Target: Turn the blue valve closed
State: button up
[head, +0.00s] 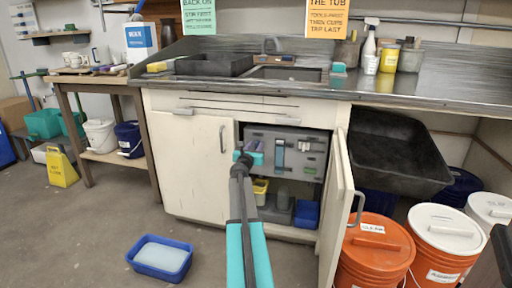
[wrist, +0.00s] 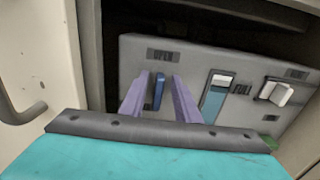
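The blue valve handle (wrist: 158,92) is a narrow upright lever on a grey panel (wrist: 135,52), under a label reading OPEN. In the wrist view my gripper (wrist: 161,76) has its two purple fingers apart, one on each side of the handle, with small gaps showing. How deep the fingertips reach beside it is hard to tell. In the head view my gripper (head: 249,152) is at the left part of the panel (head: 311,137), inside the open cabinet. It largely hides the valve there.
The open cabinet door (head: 335,190) stands close on the right. Small tubs (head: 306,213) sit below the panel. A blue basin (head: 160,257) is on the floor; orange buckets (head: 372,256) stand at right.

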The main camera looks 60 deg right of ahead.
jog(key=shift+c, duration=0.4)
grip_shut()
jog(key=shift+w+n+p, duration=0.1)
jog(key=shift+n+p, duration=0.2)
jog(key=shift+p, duration=0.15)
jog(key=n+p, duration=0.1)
jog(key=p, duration=0.1)
jog(key=n+p, duration=0.1)
jog(key=n, duration=0.1)
jog(key=shift+w+a+r+p, duration=0.1)
jog(key=shift+w+r+p, duration=0.05)
jog(key=shift+w+p, duration=0.2)
jog(key=n+p, duration=0.4)
jog(key=shift+w+a+f+n+p, duration=0.1)
jog(key=shift+w+f+n+p, duration=0.1)
jog(key=shift+w+n+p, duration=0.15)
jog(key=shift+w+a+f+n+p, duration=0.1)
jog(key=shift+f+n+p, duration=0.25)
jog(key=shift+n+p, duration=1.15)
jog(key=shift+w+f+n+p, duration=0.1)
jog(key=shift+f+n+p, duration=0.3)
jog(key=shift+n+p, duration=1.1)
jog(key=shift+w+a+f+n+p, duration=0.1)
jog(key=shift+f+n+p, duration=0.25)
jog(key=shift+n+p, duration=1.15)
jog(key=shift+n+b, duration=0.35)
jog(key=shift+n, duration=0.1)
